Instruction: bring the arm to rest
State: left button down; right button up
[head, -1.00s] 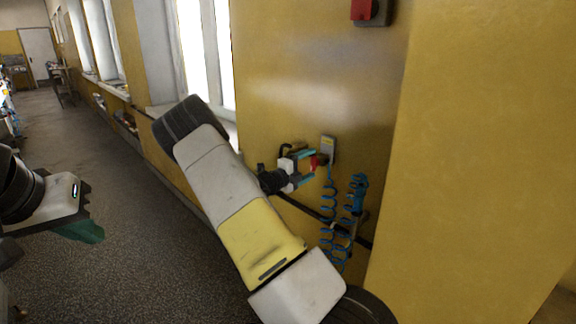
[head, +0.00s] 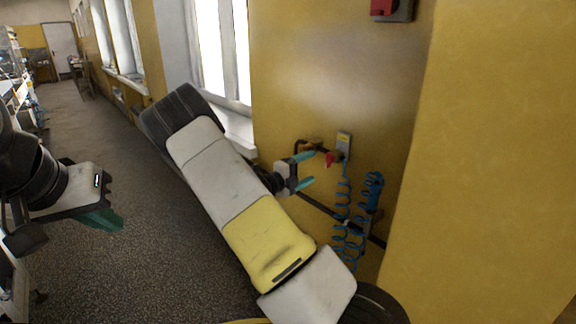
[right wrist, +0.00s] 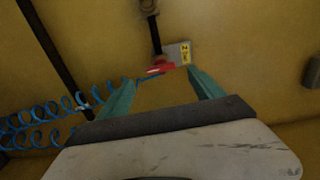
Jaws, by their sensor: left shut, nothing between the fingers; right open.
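My right gripper (head: 313,170) is open and empty near the yellow wall, with its teal fingers apart. It also shows in the right wrist view (right wrist: 161,76). A small red handle (head: 329,158) sits on the dark pipe by the wall, just past the fingertips. In the right wrist view the red handle (right wrist: 160,69) shows beyond and between the fingertips, with no clear contact. My right arm, white and yellow, crosses the middle of the head view. My left gripper (head: 112,222) is shut and empty over the floor at the left.
Blue coiled hoses (head: 345,215) hang on the wall below a grey plate with a yellow label (head: 344,143). A red switch (head: 383,7) is above. A yellow wall face (head: 490,160) stands close on the right. The grey floor (head: 100,150) is open along the corridor.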

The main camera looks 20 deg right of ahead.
jog(key=shift+s, duration=0.1)
jog(key=s+a+r+m+g+y, duration=0.1)
jog(key=s+m+g+y, duration=0.65)
jog(key=s+m, duration=1.1)
jog(key=s+a+r+m+t+y, duration=0.3)
jog(key=s+a+r+m+y, duration=0.2)
jog(key=s+a+r+m, duration=0.2)
jog(key=s+a+r+m+t+y, duration=0.3)
jog(key=s+a+r+m+y, duration=0.3)
jog(key=a+m, duration=0.5)
jog(key=s+r+m, duration=0.1)
jog(key=m, duration=0.2)
jog(key=shift+a+r+m+t, duration=0.15)
jog(key=shift+m+t, duration=0.2)
